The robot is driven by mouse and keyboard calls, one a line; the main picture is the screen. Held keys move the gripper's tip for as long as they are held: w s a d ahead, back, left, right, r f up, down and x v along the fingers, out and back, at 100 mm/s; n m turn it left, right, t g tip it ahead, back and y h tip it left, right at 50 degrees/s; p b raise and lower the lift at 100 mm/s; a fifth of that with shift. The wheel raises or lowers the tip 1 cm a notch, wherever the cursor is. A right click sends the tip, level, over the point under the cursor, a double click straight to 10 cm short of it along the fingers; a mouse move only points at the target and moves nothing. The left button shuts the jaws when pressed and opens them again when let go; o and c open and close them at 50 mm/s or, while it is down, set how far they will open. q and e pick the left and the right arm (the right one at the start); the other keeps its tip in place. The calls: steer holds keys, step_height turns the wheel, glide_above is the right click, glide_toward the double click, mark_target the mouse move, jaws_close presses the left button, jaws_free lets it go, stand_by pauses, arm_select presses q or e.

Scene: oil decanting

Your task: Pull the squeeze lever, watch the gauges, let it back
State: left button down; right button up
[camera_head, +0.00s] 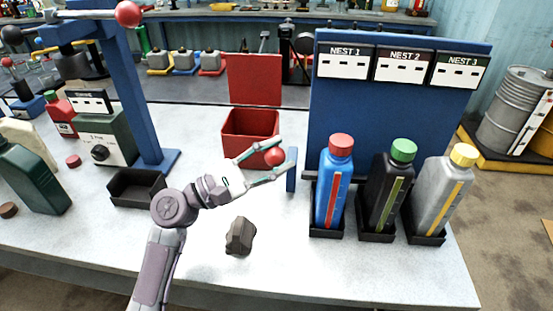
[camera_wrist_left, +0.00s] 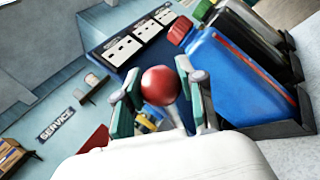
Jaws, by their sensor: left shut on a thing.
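My left gripper (camera_head: 285,155) has its fingers on either side of a red ball knob (camera_head: 275,156), beside a short blue post left of the nests. In the left wrist view the red knob (camera_wrist_left: 160,85) sits between the pads of the left gripper (camera_wrist_left: 158,100); most of the lever behind it is hidden. White gauge panels marked NEST 1 (camera_head: 344,65), NEST 2 (camera_head: 402,68) and NEST 3 (camera_head: 457,72) are on the blue backboard; their readings are too small to tell. My right gripper is not in view.
Blue (camera_head: 329,190), black (camera_head: 380,200) and grey (camera_head: 432,200) bottles stand in black holders. A red open box (camera_head: 250,125) is behind the gripper. A dark lump (camera_head: 240,236) and black tray (camera_head: 135,188) are on the table. The front middle is mostly clear.

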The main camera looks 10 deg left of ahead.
arm_select(q)
steer(key=shift+s+f, duration=0.2)
steer(key=shift+f, duration=0.1)
steer(key=c, duration=0.7)
jaws_free()
steer(key=shift+r, duration=0.1)
steer(key=shift+s+a, duration=0.1)
steer(key=shift+a, duration=0.15)
steer(key=v, duration=1.1)
steer(key=shift+a+f, duration=0.15)
steer(key=shift+f, duration=0.2)
